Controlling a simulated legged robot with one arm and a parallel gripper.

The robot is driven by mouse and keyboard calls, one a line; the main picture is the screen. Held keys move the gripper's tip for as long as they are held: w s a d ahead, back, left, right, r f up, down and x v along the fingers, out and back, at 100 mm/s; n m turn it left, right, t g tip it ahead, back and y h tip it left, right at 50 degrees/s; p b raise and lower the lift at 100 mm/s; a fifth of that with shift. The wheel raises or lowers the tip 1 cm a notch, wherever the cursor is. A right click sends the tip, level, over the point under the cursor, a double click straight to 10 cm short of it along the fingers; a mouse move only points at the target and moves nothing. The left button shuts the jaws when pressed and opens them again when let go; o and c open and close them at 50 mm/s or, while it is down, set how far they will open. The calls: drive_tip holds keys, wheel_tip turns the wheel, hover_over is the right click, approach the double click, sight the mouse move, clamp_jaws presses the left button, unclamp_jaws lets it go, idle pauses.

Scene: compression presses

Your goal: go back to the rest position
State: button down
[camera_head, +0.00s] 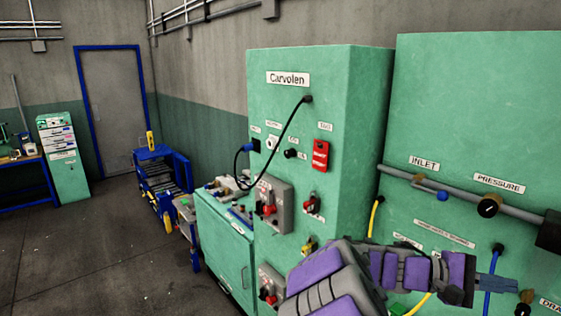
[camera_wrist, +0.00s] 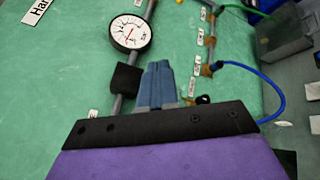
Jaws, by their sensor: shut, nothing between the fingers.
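My gripper (camera_head: 508,285) shows at the lower right of the head view, at the end of my purple and grey arm. Its blue-grey fingers point right, in front of the green press panel (camera_head: 470,125) with the INLET and PRESSURE labels. In the wrist view my gripper (camera_wrist: 158,66) is shut and empty, its fingers side by side. Past the fingertips are a grey pipe and a round white dial gauge (camera_wrist: 131,32). I cannot tell how far the fingertips are from the panel.
A green Carvolen cabinet (camera_head: 300,120) with a red switch (camera_head: 320,155) and a black cable stands left of the panel. A blue hose (camera_wrist: 262,82) loops at the right of the wrist view. A blue cart (camera_head: 160,178) stands farther back. The floor at left is clear.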

drive_tip(key=s+a+f+m+y+b, duration=0.1)
drive_tip(key=s+a+f+m+y, duration=0.1)
drive_tip(key=s+a+f+y, duration=0.4)
drive_tip(key=s+a+f+m+y+b, duration=0.1)
drive_tip(key=s+a+f+y, duration=0.2)
drive_tip(key=s, duration=0.5)
drive_tip(key=s+a+f+t+y+b, duration=0.1)
drive_tip(key=s+a+f+y, duration=0.3)
drive_tip(key=a, duration=0.6)
drive_tip(key=s+a+f+t+y+b, duration=0.1)
drive_tip(key=s+a+f+t+y, duration=0.2)
drive_tip(key=a+f, duration=0.3)
drive_tip(key=s+a+y, duration=0.1)
drive_tip(key=a, duration=0.3)
drive_tip(key=shift+s, duration=0.25)
drive_tip(key=shift+f, duration=0.1)
